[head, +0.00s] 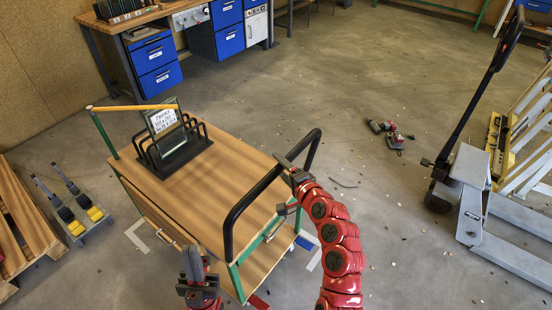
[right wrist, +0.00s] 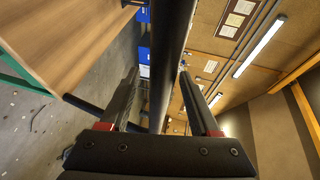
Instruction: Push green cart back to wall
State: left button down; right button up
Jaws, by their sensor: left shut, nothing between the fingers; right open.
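The green cart (head: 225,172) has a wooden top, green posts and a black bar handle (head: 262,186) on its near right side. A wooden panel edge (right wrist: 75,40) of it shows in the right wrist view. My right gripper (head: 290,165) is at the far part of the handle. In the right wrist view the black bar (right wrist: 170,60) runs between the spread fingers of that gripper (right wrist: 160,88); contact cannot be told. My left gripper (head: 193,258) is shut and empty beside the cart's near corner, short of the handle's near end.
A black rack with a framed sign (head: 165,122) stands on the cart. White corner marks (head: 137,236) lie on the floor around it. A workbench with blue drawers (head: 160,75) is behind. Pallets (head: 25,225) stand left, a pallet jack (head: 470,180) right. A red tool (head: 395,137) lies on open floor.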

jog(key=shift+x, duration=1.5)
grip_shut()
dwell(0.4)
